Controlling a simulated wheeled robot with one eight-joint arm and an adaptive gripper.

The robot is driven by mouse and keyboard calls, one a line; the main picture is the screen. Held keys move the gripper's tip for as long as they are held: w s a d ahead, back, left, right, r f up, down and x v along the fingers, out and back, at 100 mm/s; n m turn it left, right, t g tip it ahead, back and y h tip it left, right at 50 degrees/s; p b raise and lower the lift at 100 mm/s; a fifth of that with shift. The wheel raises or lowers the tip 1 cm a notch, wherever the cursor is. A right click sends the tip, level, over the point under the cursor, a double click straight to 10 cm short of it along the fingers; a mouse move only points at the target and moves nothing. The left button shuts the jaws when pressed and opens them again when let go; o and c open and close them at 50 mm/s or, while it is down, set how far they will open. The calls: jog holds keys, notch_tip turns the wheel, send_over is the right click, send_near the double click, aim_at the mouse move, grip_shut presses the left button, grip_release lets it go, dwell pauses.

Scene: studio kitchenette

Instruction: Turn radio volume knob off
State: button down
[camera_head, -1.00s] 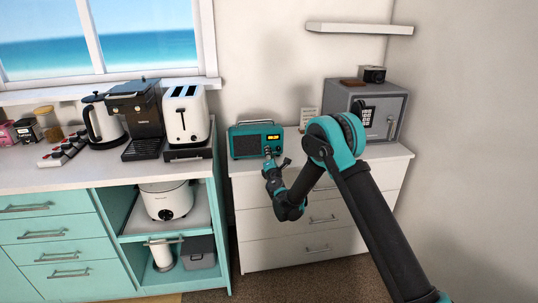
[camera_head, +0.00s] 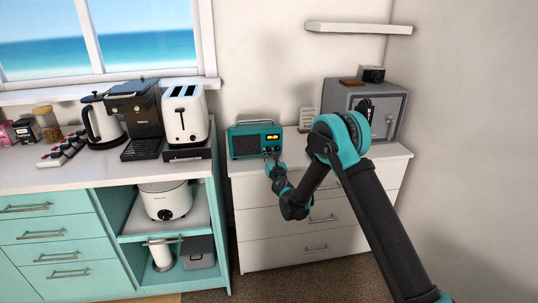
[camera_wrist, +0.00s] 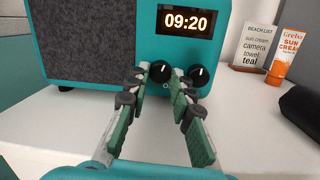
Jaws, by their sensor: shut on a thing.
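The teal radio (camera_head: 255,141) stands on the white drawer cabinet, with a grey speaker grille and a display reading 09:20. In the wrist view, the radio (camera_wrist: 100,40) shows two black knobs below the display. The left knob (camera_wrist: 160,70) sits between my gripper's fingertips (camera_wrist: 161,78), which are shut on it. The right knob (camera_wrist: 199,74) is just outside the right finger. The fingers partly hide the label under the left knob, so I cannot read which knob is volume. In the head view, my gripper (camera_head: 271,158) is at the radio's front right.
A beach list card (camera_wrist: 255,46) and an orange-and-white sunscreen tube (camera_wrist: 287,55) stand right of the radio. A grey safe (camera_head: 390,115) is farther right on the cabinet top (camera_head: 305,150). A white toaster (camera_head: 185,115) stands on the counter to the left.

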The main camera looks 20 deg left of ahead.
jog(key=shift+n, duration=2.2)
jog(key=c, duration=1.3)
grip_release()
jog(key=shift+d, duration=0.1)
jog(key=r+v, duration=0.1)
jog(key=v, duration=0.7)
jog(key=shift+f, duration=0.35)
jog(key=shift+w+d, duration=0.1)
